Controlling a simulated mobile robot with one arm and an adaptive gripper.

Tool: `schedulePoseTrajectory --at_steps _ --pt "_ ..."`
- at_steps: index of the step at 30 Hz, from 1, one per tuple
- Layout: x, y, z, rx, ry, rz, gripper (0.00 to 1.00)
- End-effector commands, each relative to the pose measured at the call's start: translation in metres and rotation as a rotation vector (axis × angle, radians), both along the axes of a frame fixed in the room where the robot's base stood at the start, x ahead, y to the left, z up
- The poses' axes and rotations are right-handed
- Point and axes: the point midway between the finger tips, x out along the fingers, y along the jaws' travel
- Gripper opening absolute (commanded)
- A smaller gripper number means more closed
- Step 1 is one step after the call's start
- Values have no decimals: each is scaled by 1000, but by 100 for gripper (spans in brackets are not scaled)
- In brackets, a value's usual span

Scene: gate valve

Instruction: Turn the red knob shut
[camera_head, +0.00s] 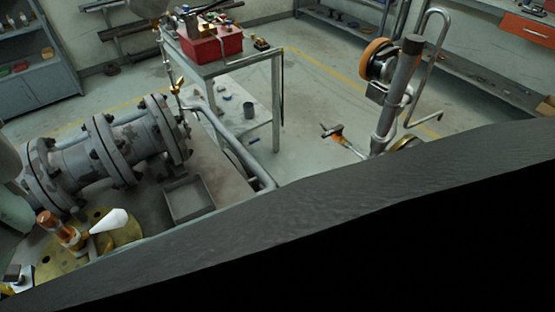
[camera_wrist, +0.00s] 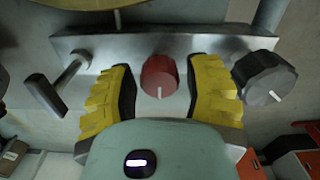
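The red knob (camera_wrist: 158,75) is in the middle of the wrist view, on the front of a grey metal panel (camera_wrist: 215,42). A white mark on the knob points down in the picture. My gripper (camera_wrist: 164,88) is open, with one yellow ridged finger on each side of the knob. A gap shows between the knob and each finger, so it is not gripped. I cannot make out the red knob or my gripper in the head view.
A black knob (camera_wrist: 264,78) sits right of my gripper, and a dark T-shaped handle (camera_wrist: 46,94) left. In the head view, a flanged pipe (camera_head: 110,145) lies left, a bench with a red box (camera_head: 210,42) stands behind, and a dark surface blocks the lower right.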

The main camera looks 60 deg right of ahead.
Motion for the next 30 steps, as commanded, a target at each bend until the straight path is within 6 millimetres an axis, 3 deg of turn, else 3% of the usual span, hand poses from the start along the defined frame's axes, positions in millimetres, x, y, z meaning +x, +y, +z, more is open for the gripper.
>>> schedulePoseTrajectory --at_steps 2,14,23,30 --pt "0 0 0 0 0 -1 40" --pt "0 -1 0 0 0 -2 0" --pt "0 -1 0 0 0 -30 0" --pt "0 -1 -1 -2 0 -154 0"
